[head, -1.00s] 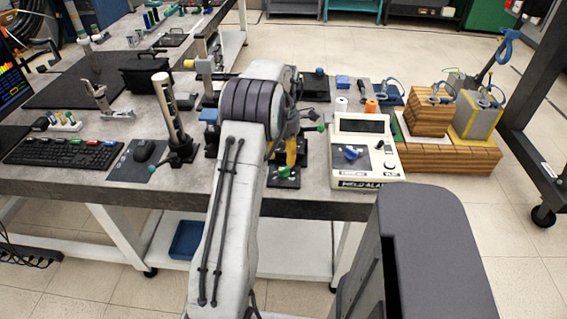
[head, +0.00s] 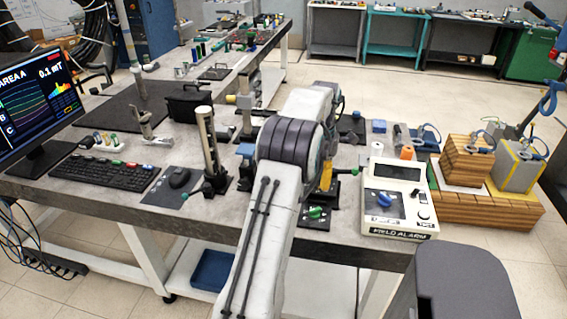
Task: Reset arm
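My arm, pale grey with a dark ribbed joint (head: 290,145), reaches from the bottom middle of the head view out over the grey workbench (head: 120,213). The far part of the arm is seen from behind. My gripper cannot be made out; the arm hides its end, so its fingers and anything in them are not visible.
A field alarm box (head: 397,200) stands right of my arm, near the bench's front edge. A dark upright post (head: 209,150), a mouse (head: 179,177), a keyboard (head: 105,172) and a monitor (head: 35,100) are on the left. Wooden blocks (head: 485,200) stand at the right.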

